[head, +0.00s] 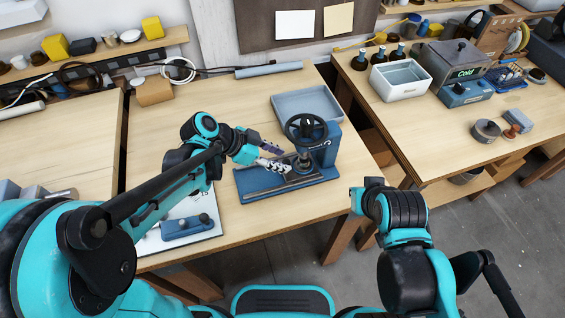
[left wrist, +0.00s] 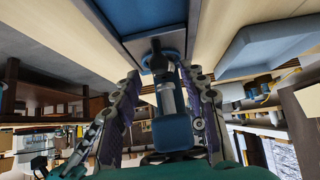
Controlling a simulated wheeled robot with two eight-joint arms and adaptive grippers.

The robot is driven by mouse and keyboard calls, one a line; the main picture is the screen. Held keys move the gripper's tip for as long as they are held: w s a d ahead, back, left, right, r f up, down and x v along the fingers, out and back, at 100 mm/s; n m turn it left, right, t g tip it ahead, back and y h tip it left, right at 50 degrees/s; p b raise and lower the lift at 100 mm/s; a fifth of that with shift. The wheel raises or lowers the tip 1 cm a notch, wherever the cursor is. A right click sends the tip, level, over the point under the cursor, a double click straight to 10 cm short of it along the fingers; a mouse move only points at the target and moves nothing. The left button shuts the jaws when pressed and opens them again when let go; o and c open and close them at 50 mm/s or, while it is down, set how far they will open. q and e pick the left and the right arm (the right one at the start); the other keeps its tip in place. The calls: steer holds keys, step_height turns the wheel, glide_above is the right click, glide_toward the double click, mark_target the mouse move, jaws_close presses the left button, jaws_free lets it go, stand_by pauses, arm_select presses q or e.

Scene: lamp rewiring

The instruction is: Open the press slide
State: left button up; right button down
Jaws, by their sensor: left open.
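The blue press (head: 327,150) stands on the middle bench, with a black handwheel (head: 306,128) on top and a flat blue base (head: 262,186). A metal part, perhaps its slide, sits under the wheel. My left gripper (head: 276,160) is open at the press's left side, low over the base, below the wheel. In the left wrist view, the two open fingers (left wrist: 160,76) flank a dark round knob and a steel shaft (left wrist: 168,97). I cannot tell whether they touch it. The blue press (left wrist: 155,14) also shows at the top. My right gripper is not visible.
A grey-blue tray (head: 285,98) lies behind the press. A white board with a blue fixture (head: 188,226) lies beneath my left arm. The right bench holds a white bin (head: 401,82) and a grey box marked Cold (head: 452,60). The bench front right of the press is clear.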

arm_select(q)
steer(key=shift+x, duration=1)
jaws_close()
steer(key=s+a, duration=0.1)
steer(key=a, duration=0.3)
steer(key=s+a, duration=0.1)
steer(key=a, duration=0.3)
steer(key=s+a, duration=0.2)
steer(key=a, duration=0.2)
steer(key=shift+a, duration=0.1)
jaws_free()
